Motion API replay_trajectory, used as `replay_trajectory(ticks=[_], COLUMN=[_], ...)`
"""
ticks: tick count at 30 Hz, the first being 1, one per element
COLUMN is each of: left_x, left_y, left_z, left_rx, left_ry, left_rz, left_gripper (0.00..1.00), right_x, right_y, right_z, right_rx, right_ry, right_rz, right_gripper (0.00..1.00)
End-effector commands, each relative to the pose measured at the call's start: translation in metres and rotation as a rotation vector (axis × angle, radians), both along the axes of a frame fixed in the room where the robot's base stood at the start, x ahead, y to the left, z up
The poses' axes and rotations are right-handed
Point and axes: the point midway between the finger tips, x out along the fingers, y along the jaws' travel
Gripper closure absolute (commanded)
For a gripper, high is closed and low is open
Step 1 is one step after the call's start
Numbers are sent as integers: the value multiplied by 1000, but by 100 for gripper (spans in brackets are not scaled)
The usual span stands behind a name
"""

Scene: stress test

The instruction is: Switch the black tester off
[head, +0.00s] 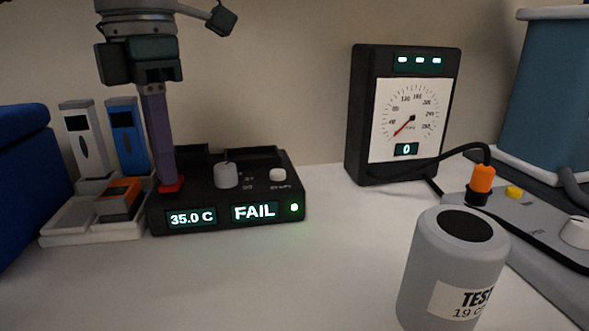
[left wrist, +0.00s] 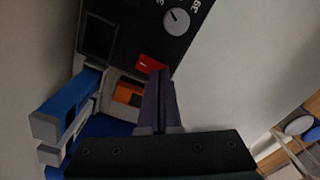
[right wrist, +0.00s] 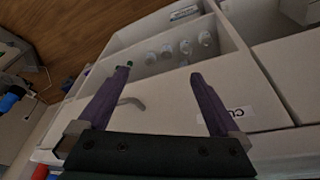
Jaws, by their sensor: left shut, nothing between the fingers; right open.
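The black tester (head: 232,205) stands on the white table in the head view, with "35.0 C" and "FAIL" lit and a green lamp (head: 294,207) glowing. It has a white knob (head: 226,175), a small white button (head: 277,175) and a red switch (head: 171,187) at its left. My left gripper (head: 167,180) points down, shut and empty, its tips at the red switch; I cannot tell whether they touch. The left wrist view shows the tips (left wrist: 160,73) beside the red switch (left wrist: 148,63) on the tester (left wrist: 135,30). My right gripper (right wrist: 161,70) is open and empty, away from the tester.
A light tray (head: 75,228) with white, blue and orange devices stands against the tester's left. A black gauge (head: 356,120) reads near 0 at the back. A grey "TEST" cylinder (head: 425,265) stands at front right. Bins with bottles (right wrist: 170,50) lie under my right gripper.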

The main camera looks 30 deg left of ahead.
Motion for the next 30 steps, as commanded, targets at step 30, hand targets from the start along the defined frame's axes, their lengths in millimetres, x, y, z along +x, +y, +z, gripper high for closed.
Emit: replay_trajectory(ticks=[30], left_x=[0], left_y=[0], left_z=[37], left_rx=[0], left_ry=[-1], left_rz=[0], left_gripper=[100], right_x=[0], right_y=[1], right_z=[35], right_rx=[3], right_ry=[0], right_rz=[-2], right_gripper=[0])
